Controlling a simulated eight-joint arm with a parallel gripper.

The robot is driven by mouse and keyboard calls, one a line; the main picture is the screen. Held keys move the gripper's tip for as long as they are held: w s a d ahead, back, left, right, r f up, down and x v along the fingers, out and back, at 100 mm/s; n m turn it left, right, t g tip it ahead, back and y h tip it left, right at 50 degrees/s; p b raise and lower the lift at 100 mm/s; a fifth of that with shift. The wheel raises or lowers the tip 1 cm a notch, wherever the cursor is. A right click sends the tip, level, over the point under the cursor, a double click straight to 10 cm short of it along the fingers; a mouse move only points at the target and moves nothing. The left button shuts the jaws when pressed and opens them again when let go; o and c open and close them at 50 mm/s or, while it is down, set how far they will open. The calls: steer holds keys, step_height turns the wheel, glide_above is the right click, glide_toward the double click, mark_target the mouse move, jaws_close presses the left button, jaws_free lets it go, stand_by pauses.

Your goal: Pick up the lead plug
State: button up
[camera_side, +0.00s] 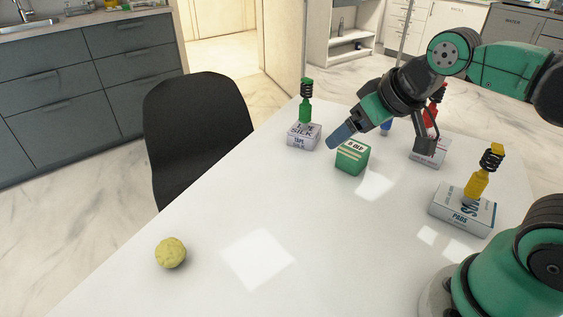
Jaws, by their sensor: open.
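Several coloured plugs with dark coiled leads stand on boxes on the white table. A green plug (305,112) is on a white tape box (304,138) at the far left. A yellow plug (476,186) is on a white pads box (463,212) at the right. A red plug (431,119) stands on another white box (430,154), partly hidden behind my arm. A small blue part (386,128) shows beneath my arm, mostly hidden. My gripper (342,136) is open, pointing down-left just above a green box; I see no plug in it.
The green box (352,158) sits near the table's far middle. A yellow-green knobbly ball (171,253) lies at the near left. A black chair (196,130) stands against the left edge. The front middle of the table (310,240) is clear.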

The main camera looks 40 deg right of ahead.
step_height(320, 180, up, 4)
steer(key=m+t+h, duration=0.2)
steer(key=m+h, duration=0.8)
glide_above(445, 90)
steer(key=a, duration=0.3)
steer(key=f, duration=0.3)
steer(key=d+f, duration=0.1)
steer(key=f, duration=0.1)
steer(key=shift+s, duration=0.3)
steer(key=shift+x, duration=2.7)
steer(key=shift+f, duration=0.1)
jaws_close()
